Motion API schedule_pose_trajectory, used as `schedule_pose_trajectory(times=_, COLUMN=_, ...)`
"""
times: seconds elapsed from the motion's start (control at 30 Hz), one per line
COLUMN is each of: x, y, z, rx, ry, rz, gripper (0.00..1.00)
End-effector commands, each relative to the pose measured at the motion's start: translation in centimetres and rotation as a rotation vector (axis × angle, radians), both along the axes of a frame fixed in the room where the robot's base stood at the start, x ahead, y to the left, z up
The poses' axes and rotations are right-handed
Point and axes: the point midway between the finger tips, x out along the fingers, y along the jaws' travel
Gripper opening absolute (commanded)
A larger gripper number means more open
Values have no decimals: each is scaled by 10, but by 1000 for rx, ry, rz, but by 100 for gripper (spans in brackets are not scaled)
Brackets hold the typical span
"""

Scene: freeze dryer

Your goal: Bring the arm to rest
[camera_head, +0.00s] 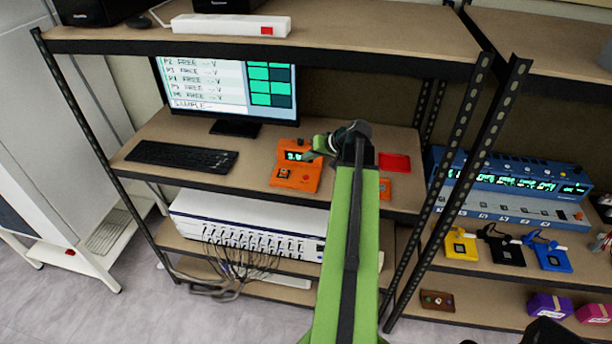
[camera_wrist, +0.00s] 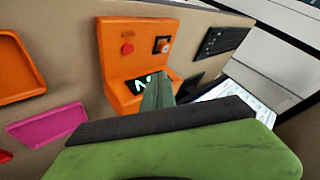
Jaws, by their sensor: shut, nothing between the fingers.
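My green arm (camera_head: 345,250) reaches up from the bottom of the head view to the middle shelf, bent at a dark wrist joint. My gripper (camera_head: 310,153) is shut and empty. It points left, over or just in front of the small display of an orange device (camera_head: 290,178). In the wrist view my gripper (camera_wrist: 157,84) overlaps the front of the same orange device (camera_wrist: 122,65), near its lit display. I cannot tell whether the fingertips touch it.
A keyboard (camera_head: 182,157) and monitor (camera_head: 245,95) stand left of the orange device. A red tray (camera_head: 395,161) lies to its right, beyond my arm. A white multi-channel unit (camera_head: 250,225) with cables sits on the shelf below. An upper shelf (camera_head: 380,38) overhangs, and black posts flank the bench.

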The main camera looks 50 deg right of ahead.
Motion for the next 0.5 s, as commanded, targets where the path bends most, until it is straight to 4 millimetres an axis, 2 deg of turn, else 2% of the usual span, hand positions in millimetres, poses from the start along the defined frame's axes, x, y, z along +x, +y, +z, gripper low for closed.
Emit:
schedule_pose_trajectory(times=0.4, x=0, y=0, z=0, rx=0, ry=0, rz=0, gripper=0)
schedule_pose_trajectory(times=0.5, x=11, y=12, z=-4, rx=0, ry=0, rz=23, gripper=0)
